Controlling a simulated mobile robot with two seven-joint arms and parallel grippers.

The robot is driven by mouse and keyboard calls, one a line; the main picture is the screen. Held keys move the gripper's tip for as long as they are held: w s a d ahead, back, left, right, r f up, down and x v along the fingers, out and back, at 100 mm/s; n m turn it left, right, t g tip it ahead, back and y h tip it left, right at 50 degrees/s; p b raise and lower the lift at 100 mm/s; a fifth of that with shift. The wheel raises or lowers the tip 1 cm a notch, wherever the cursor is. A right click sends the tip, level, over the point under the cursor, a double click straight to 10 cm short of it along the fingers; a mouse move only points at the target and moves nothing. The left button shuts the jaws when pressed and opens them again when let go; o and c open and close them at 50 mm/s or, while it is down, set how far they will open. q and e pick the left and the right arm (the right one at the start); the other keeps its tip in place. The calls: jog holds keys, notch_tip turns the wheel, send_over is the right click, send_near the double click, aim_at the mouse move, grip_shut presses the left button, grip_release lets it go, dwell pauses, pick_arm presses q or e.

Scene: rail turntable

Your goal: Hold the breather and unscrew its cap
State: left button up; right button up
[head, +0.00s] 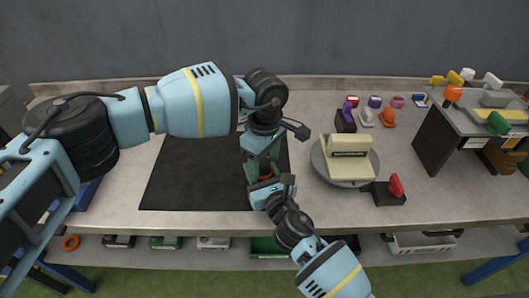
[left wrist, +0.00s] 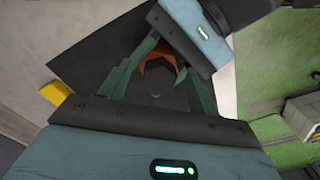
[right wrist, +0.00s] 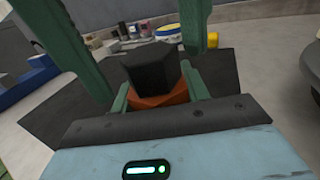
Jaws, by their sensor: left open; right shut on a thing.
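The breather shows in the right wrist view as an orange body (right wrist: 160,101) with a dark, faceted cap (right wrist: 150,68) on top. My right gripper (head: 265,179) is shut on the orange body, over the near part of the bench. My left gripper (head: 261,165) is open just above it. Its green fingers stand on either side of the cap, apart from it, in the right wrist view. The left wrist view looks down on the dark cap (left wrist: 168,88) between the fingers, with orange (left wrist: 157,55) showing beside it. The grippers largely hide the breather in the head view.
A black mat (head: 190,180) lies beneath the grippers. To the right stand a round turntable (head: 323,168) bearing a cream block (head: 348,155) and a black box with a red lever (head: 396,187). Several small coloured items sit behind, and a grey stand (head: 440,138) is at far right.

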pick_arm(q)
jog(key=shift+c, duration=0.3)
jog(key=c, duration=1)
jog(key=n, duration=0.4)
jog(key=shift+w+n, duration=0.1)
jog(key=shift+n, duration=0.2)
jog(key=shift+c, duration=0.2)
jog(key=shift+n, duration=0.8)
jog(key=n, duration=0.3)
jog(key=shift+w+n, duration=0.15)
jog(key=shift+n, duration=1.35)
jog(key=shift+w, duration=0.1)
